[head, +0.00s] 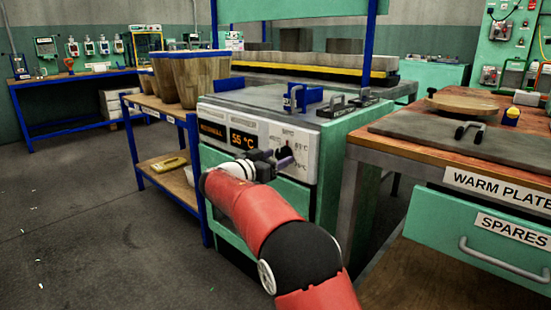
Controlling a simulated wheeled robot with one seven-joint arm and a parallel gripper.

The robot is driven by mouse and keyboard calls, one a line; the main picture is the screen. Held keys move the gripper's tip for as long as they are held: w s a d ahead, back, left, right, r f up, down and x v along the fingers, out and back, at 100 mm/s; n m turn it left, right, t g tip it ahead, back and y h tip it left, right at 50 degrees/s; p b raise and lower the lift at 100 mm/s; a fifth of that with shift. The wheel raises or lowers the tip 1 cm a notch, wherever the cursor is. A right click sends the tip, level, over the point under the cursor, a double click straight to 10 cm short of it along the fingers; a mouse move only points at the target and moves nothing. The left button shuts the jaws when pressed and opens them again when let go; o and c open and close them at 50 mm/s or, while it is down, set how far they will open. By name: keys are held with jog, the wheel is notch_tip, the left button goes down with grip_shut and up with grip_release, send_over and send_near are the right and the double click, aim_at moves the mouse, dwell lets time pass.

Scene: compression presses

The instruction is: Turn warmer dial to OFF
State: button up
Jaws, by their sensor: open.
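The warmer (330,150) is a green cabinet with a pale front panel, in the middle of the head view. Its orange display (241,139) reads 55 °C. The black dial (284,149) is on the panel right of the display, with small temperature marks around it. My gripper (283,161) is in front of the panel at the dial and hides its lower part. It is open. I cannot tell whether the fingers touch the dial, and its exact pointer setting is too small to read.
A wooden bench (450,98) with a warm plate (440,131) stands close on the right. A blue-framed shelf (160,105) with wooden buckets (199,78) stands left of the warmer. Clamps (340,104) lie on the warmer's top. The floor (95,215) at left is clear.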

jog(key=shift+c, duration=0.3)
jog(key=c, duration=0.9)
